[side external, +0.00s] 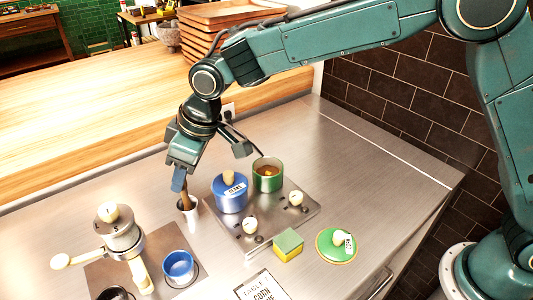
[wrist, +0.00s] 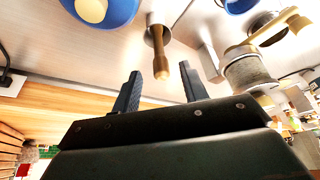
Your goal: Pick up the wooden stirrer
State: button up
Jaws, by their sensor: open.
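The wooden stirrer (side external: 186,202) stands upright in a small pale cup (side external: 189,217) on the steel counter. In the wrist view the stirrer (wrist: 158,50) points toward me out of the cup (wrist: 155,19). My gripper (side external: 180,180) is over the cup, at the stirrer's upper end. In the wrist view my gripper (wrist: 160,82) is open, one finger to each side of the stirrer's line, with nothing clamped. The stirrer's end shows just ahead of the gap; its lower part is hidden in the cup.
Right of the cup are a blue lidded pot (side external: 230,199) and an open green pot (side external: 268,184) on a hob (side external: 293,216). A hand grinder (side external: 121,240) and a blue cup (side external: 178,266) stand at front left. A yellow-green block (side external: 288,245) and a green lid (side external: 325,251) lie at front right.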

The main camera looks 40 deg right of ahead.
aim_at(184, 204)
jog(key=shift+x, duration=2.55)
jog(key=shift+c, duration=0.2)
grip_shut()
